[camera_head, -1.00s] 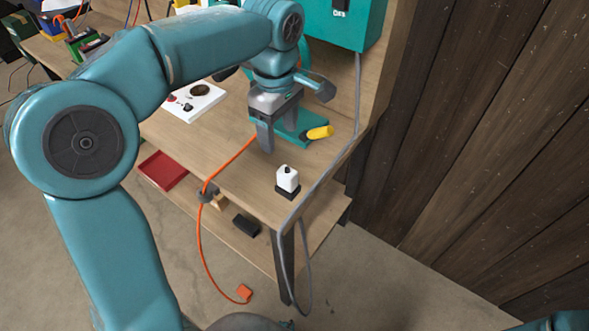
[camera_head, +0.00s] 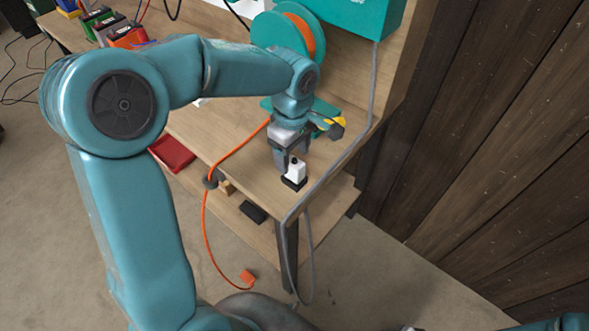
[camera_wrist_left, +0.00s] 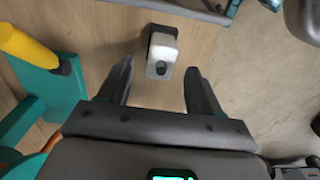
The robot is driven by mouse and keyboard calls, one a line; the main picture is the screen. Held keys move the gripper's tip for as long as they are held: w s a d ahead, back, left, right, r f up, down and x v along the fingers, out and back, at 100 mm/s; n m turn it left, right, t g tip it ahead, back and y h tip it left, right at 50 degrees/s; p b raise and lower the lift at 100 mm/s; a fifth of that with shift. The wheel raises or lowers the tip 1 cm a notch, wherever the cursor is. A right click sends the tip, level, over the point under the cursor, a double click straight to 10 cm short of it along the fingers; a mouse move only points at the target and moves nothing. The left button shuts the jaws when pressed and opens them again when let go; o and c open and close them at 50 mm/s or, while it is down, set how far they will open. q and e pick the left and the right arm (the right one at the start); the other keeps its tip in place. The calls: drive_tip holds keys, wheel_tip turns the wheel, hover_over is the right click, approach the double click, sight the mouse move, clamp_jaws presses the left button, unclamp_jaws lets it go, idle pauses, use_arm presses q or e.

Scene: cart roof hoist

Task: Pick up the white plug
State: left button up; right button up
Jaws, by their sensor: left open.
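The white plug (camera_head: 296,170) stands upright on a small black base (camera_head: 293,184) near the front right corner of the wooden bench. My right gripper does not show.
An orange cable (camera_head: 205,215) hangs over the bench's front edge. A grey cable (camera_head: 325,178) runs along the right edge near the plug. A teal reel (camera_head: 285,32) and a yellow-handled tool (camera_head: 333,121) are behind.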

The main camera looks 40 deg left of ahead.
sight(294, 162)
use_arm(q)
drive_tip(key=f, duration=0.4)
drive_tip(key=shift+d+f, duration=0.15)
drive_tip(key=shift+d, duration=0.05)
drive_tip(key=shift+s+f, duration=0.15)
drive_tip(key=shift+f, duration=0.2)
clamp_jaws()
wheel_tip(294, 162, up, 20)
drive_tip(key=p, duration=0.1)
drive_tip(key=shift+p, duration=0.3)
